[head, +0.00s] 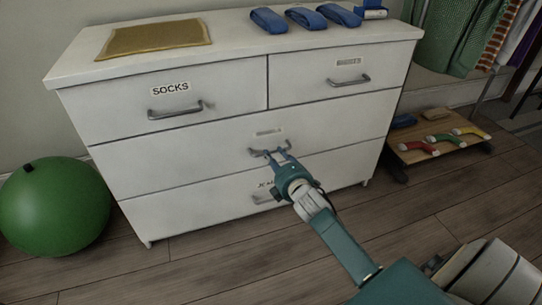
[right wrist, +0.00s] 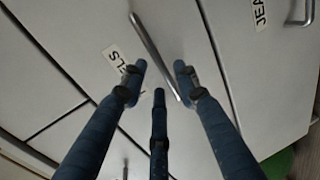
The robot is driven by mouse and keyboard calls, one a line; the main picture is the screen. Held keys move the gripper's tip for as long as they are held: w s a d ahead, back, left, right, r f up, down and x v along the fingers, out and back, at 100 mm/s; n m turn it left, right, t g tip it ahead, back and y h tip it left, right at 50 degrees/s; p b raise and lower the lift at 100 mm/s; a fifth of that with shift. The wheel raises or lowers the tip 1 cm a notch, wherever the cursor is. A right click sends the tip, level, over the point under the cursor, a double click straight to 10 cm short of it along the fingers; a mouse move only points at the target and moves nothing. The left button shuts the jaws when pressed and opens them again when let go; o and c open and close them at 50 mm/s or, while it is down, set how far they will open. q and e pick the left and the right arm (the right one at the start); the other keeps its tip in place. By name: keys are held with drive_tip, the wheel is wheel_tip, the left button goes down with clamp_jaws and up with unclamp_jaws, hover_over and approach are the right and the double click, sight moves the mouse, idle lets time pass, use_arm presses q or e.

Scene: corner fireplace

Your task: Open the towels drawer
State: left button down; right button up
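The white dresser's wide middle drawer (head: 215,149) is shut. Its label (head: 270,132) is too blurred to read in the head view, but the right wrist view shows the label ending in "ELS" (right wrist: 120,62), partly hidden by a finger. Its metal handle (head: 257,152) is a bar, also seen in the right wrist view (right wrist: 150,45). My right gripper (head: 275,155) is at this handle. Its fingers (right wrist: 159,75) are spread apart, with the lower end of the bar between them; I cannot tell whether they touch it. My left gripper is not in view.
The socks drawer (head: 200,85), the top right drawer (head: 320,85) and the bottom drawer (head: 180,210) are shut. A gold cloth (head: 155,39) and several blue rolls (head: 268,20) lie on top. A green ball (head: 55,205) stands left; a low wooden stand (head: 430,150) stands right. Floor in front is clear.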

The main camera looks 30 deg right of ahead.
sight(271, 152)
drive_tip(key=shift+b+x, duration=0.6)
drive_tip(key=shift+x, duration=1.55)
drive_tip(key=shift+c, duration=0.5)
clamp_jaws()
